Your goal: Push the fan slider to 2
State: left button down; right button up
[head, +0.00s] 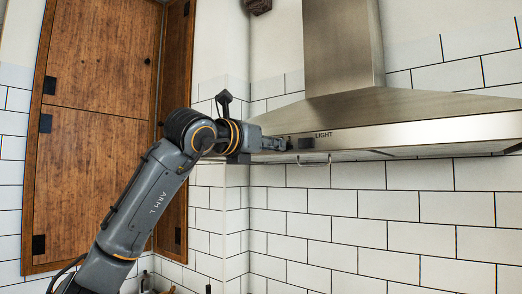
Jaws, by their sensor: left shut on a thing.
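The steel range hood (430,134) hangs on the wall at the right. Its front strip carries the printed word LIGHT near its left end. My left gripper (284,143) reaches across to the left end of this strip, just left of that word. It is shut at the front of the strip, on what seems to be the fan slider. The slider itself and its numbers are hidden behind the fingers, so I cannot read its setting. A small dark block (305,143) shows between the fingertips and the word LIGHT. My right gripper is not in view.
A thin metal bar (313,161) hangs below the hood's front edge, just under the fingers. A wooden cabinet (95,120) stands at the left behind my arm. White wall tiles (360,205) are bare below the hood.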

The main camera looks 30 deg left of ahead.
pick_arm(q)
jog(key=shift+d+r, duration=0.1)
jog(key=shift+d, duration=0.05)
jog(key=c, duration=1.4)
grip_release()
jog(key=shift+a, duration=0.25)
jog(key=shift+d, duration=0.1)
jog(key=s, duration=1.2)
jog(key=shift+a, duration=0.45)
